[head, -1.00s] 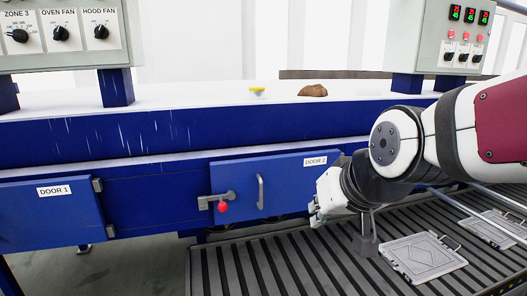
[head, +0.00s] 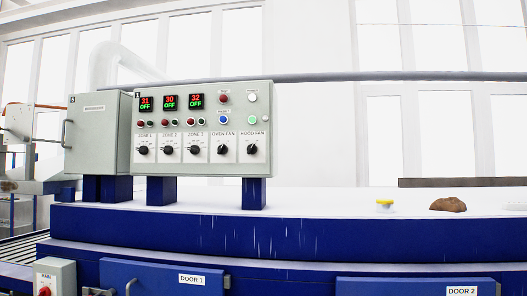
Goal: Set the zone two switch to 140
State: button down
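The grey control panel (head: 240,100) stands on blue posts on top of the blue oven housing, left of the middle of the head view. The zone two switch (head: 169,150) is a black rotary knob in the middle of the three zone knobs. Its dial numbers are too small to read. The display above it (head: 170,102) shows 30 in red and OFF in green. The zone 1 switch (head: 143,150) and zone 3 switch (head: 195,150) sit on either side, under displays reading 31 and 32. My gripper is not in view.
Oven fan (head: 222,149) and hood fan (head: 252,149) knobs sit to the right of the zone knobs. A closed grey cabinet (head: 98,133) adjoins the panel's left. A yellow item (head: 384,203) and a brown lump (head: 448,204) lie on the white top. A red-button box (head: 55,280) stands lower left.

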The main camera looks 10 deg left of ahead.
aim_at(168, 150)
jog(key=u, duration=0.95)
jog(key=i+j+z, duration=0.1)
jog(key=z, duration=0.3)
jog(key=j+z, duration=0.45)
jog(key=i+j+z, duration=0.1)
jog(key=z, duration=0.3)
jog(key=j+z, duration=0.3)
jog(key=z, duration=0.15)
jog(key=j+z, duration=0.25)
jog(key=j, duration=1)
